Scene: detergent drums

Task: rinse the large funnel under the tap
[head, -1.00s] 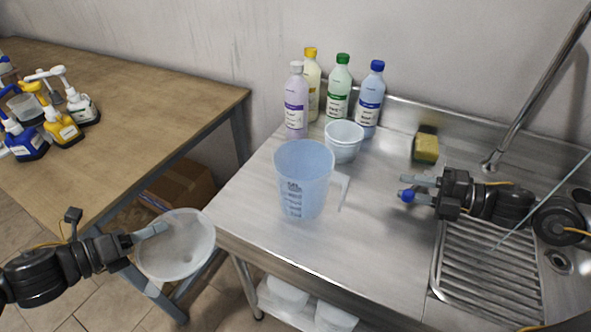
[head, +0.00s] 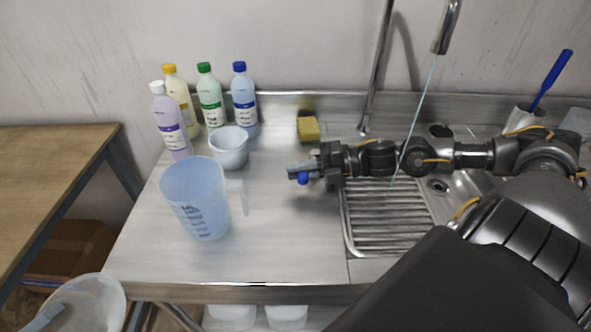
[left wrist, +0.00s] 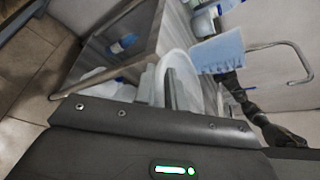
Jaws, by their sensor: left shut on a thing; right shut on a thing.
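The large funnel (head: 98,296), white and translucent, is at the lower left of the head view, beside the counter's left end and cut by the frame. My left gripper (head: 45,318) is shut on its rim. The left wrist view shows the funnel (left wrist: 183,62) beyond the fingers (left wrist: 175,95). The tap (head: 447,28) stands at the back of the sink, with a thin stream of water (head: 415,120) falling from its spout. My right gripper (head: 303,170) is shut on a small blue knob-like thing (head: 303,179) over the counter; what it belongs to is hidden.
A blue measuring jug (head: 195,195) and a white tub (head: 229,150) stand on the steel counter (head: 270,255). Several bottles (head: 210,98) and a yellow sponge (head: 308,129) are at the back. A ribbed drainer (head: 385,215) lies front of the tap. My right arm spans the sink area.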

